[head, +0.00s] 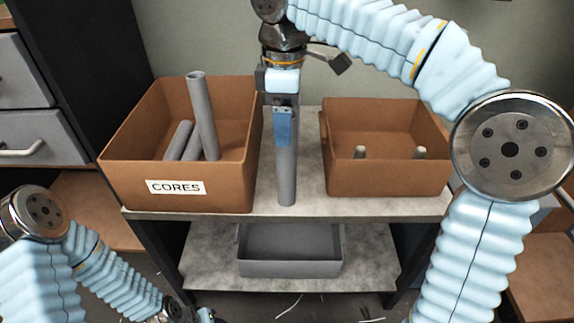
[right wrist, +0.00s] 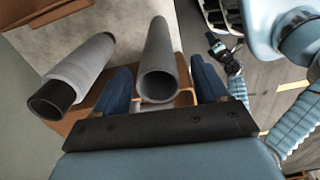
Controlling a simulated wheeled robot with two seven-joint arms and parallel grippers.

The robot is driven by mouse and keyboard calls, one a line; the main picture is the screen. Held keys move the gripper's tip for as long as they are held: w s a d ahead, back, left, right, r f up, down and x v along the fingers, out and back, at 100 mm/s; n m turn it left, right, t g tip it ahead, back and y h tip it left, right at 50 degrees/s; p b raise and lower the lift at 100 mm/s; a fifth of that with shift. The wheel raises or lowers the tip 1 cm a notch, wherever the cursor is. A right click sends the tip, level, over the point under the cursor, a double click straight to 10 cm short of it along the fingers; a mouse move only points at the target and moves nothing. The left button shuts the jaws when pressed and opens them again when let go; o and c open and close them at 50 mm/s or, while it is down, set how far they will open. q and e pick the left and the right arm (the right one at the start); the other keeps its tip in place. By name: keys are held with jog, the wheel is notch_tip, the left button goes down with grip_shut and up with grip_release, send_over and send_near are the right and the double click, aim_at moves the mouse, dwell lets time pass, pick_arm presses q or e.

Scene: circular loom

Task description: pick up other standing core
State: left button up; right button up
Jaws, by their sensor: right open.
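A grey hollow core (head: 287,180) stands upright on the table between the two brown boxes. My right gripper (head: 284,135) points down over its upper part. In the right wrist view, the open fingers (right wrist: 163,85) lie on either side of this core (right wrist: 158,50), its open end facing the camera; I cannot tell whether they touch it. A second, paler tube with a dark open end (right wrist: 72,75) is to its left there; I cannot match it in the head view. My left gripper (head: 203,314) is only partly visible at the bottom edge.
The left box labelled CORES (head: 180,190) holds several grey tubes (head: 202,115), one leaning upright. The right box (head: 385,180) shows two short grey ends (head: 360,152) inside. A grey bin (head: 290,265) is on the lower shelf. The table strip between the boxes is narrow.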

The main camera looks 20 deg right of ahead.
jog(key=f, duration=0.3)
jog(key=shift+d+f, duration=0.2)
jog(key=shift+c, duration=0.4)
grip_shut()
jog(key=s+a+r+p, duration=0.2)
jog(key=s+a+r, duration=0.8)
jog(key=r, duration=0.3)
